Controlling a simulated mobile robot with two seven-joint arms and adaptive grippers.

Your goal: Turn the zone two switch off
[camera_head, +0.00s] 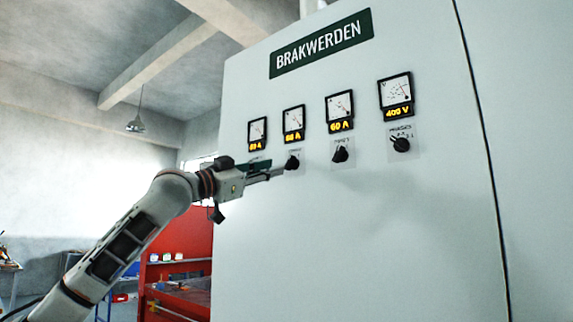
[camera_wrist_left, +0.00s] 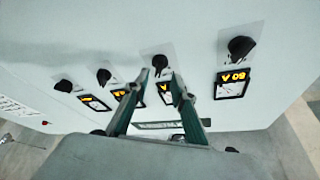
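Several black rotary switches sit in a row on the pale cabinet, below the meters. The second from the left, the zone two switch by its place in the row (camera_head: 292,162), is right by my left gripper's tips; its label is too small to read. In the left wrist view, turned upside down, this switch (camera_wrist_left: 160,62) shows ahead of the gap between the two green fingers. My left gripper (camera_head: 279,172) is open and empty, (camera_wrist_left: 162,76) with its fingers apart on either side of that gap. Contact cannot be told. The leftmost switch (camera_wrist_left: 240,47) is hidden behind my gripper in the head view.
The third switch (camera_head: 340,154) and the phases switch (camera_head: 401,144) are to the right on the cabinet (camera_head: 400,240). Several meters with yellow readouts are above, including a voltmeter (camera_head: 396,95). A red workbench (camera_head: 180,270) stands left behind the cabinet.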

